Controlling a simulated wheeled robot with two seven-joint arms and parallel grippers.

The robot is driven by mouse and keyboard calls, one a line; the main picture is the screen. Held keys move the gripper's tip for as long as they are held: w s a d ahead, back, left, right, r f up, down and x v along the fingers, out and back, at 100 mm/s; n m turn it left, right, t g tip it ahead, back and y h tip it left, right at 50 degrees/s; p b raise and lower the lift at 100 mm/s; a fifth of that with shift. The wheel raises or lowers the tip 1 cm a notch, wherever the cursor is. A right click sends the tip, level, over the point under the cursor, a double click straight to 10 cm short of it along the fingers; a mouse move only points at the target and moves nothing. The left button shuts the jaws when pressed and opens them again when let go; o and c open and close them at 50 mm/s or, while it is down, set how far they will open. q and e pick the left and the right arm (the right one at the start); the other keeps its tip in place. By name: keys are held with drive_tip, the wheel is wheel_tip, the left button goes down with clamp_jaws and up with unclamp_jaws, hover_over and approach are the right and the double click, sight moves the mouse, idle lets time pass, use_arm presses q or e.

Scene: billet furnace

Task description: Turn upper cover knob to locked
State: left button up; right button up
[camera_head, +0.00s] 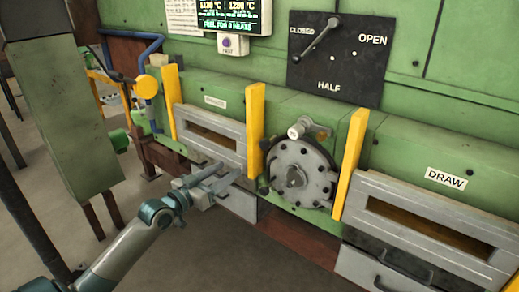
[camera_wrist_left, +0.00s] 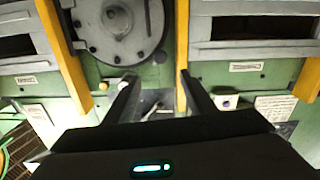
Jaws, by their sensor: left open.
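The round grey cover (camera_head: 318,187) is bolted to the green furnace front, with a hub at its centre. The upper cover knob (camera_head: 298,128), a pale cylinder, sticks out at its top edge. What locked looks like on it, I cannot tell. My left gripper (camera_head: 232,175) is open and empty, left of the cover in front of the left door, apart from the knob. In the left wrist view, which looks upside down, the cover (camera_wrist_left: 108,45) is at the top, beyond the open fingers (camera_wrist_left: 158,77). A small pale piece, probably the knob (camera_wrist_left: 122,86), shows beside the left-hand finger.
Yellow posts (camera_head: 255,130) and (camera_head: 349,165) stand out on both sides of the cover. The left door (camera_head: 212,127) and the DRAW door (camera_head: 435,212) flank them. A black panel (camera_head: 350,75) with a lever is above. The floor at lower left is partly free.

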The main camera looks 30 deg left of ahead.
use_arm(q)
drive_tip(key=shift+w, duration=0.15)
drive_tip(key=p, duration=0.4)
approach(263, 146)
drive_tip(key=w, duration=0.6)
drive_tip(key=shift+w+d, duration=0.2)
drive_tip(key=shift+w, duration=0.05)
drive_tip(key=shift+w+f+p, duration=0.1)
drive_tip(key=shift+w+p, duration=0.2)
drive_tip(key=shift+w, duration=0.5)
drive_tip(key=c, duration=1)
